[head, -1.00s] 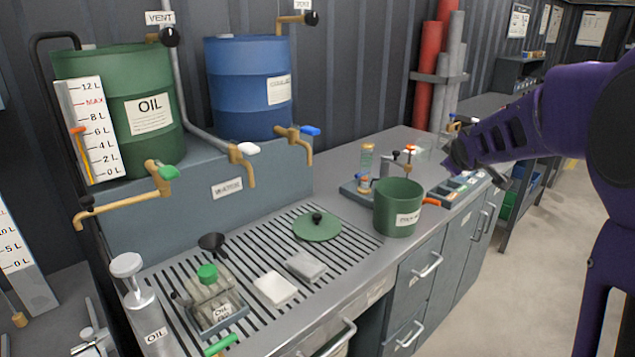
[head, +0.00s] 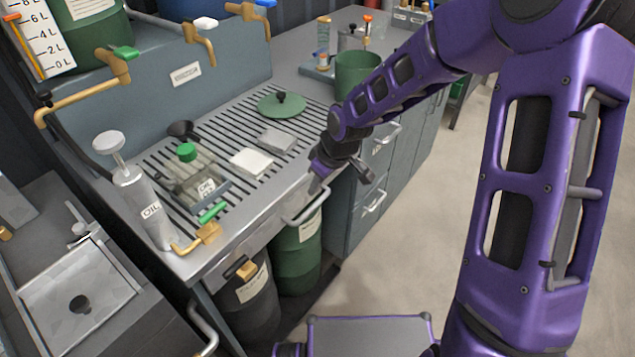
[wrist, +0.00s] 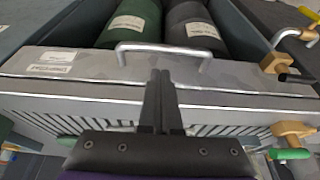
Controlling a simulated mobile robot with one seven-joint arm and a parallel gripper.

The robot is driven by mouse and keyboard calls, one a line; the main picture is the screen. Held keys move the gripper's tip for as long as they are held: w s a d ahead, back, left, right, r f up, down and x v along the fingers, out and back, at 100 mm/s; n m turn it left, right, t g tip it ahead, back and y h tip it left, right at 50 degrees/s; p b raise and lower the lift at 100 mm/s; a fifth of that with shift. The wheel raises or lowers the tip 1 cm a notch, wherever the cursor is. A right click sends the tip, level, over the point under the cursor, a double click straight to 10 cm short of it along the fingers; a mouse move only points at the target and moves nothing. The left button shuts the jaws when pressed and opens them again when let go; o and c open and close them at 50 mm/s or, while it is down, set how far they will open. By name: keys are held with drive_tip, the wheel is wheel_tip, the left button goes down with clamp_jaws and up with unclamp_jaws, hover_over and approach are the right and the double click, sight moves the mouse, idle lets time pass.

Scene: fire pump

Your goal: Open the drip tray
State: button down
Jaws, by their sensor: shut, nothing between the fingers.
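The drip tray's grey front (wrist: 90,68) runs along the counter edge, below the slotted grate. Its silver bar handle (wrist: 163,47) lies lengthwise across the wrist view, and the handle also shows in the head view (head: 304,204). The tray looks shut, its front flush with the counter. My gripper (wrist: 161,76) is shut and empty. Its fingertips point at the handle's middle, and a small gap shows between them and the bar in the wrist view. In the head view my gripper (head: 318,180) hangs just above and beside the handle's right end; contact cannot be told.
A green drum (head: 297,250) and a dark drum (head: 246,305) stand under the counter. An oil can, a white pad (head: 251,162) and a green lid (head: 282,104) rest on the grate. A brass tap (head: 205,234) juts at the front left corner. The floor on the right is clear.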

drive_tip(key=b+x, duration=0.1)
drive_tip(key=x, duration=0.3)
drive_tip(key=shift+w+a+f, duration=0.1)
drive_tip(key=shift+w+f, duration=0.05)
drive_tip(key=shift+f, duration=0.2)
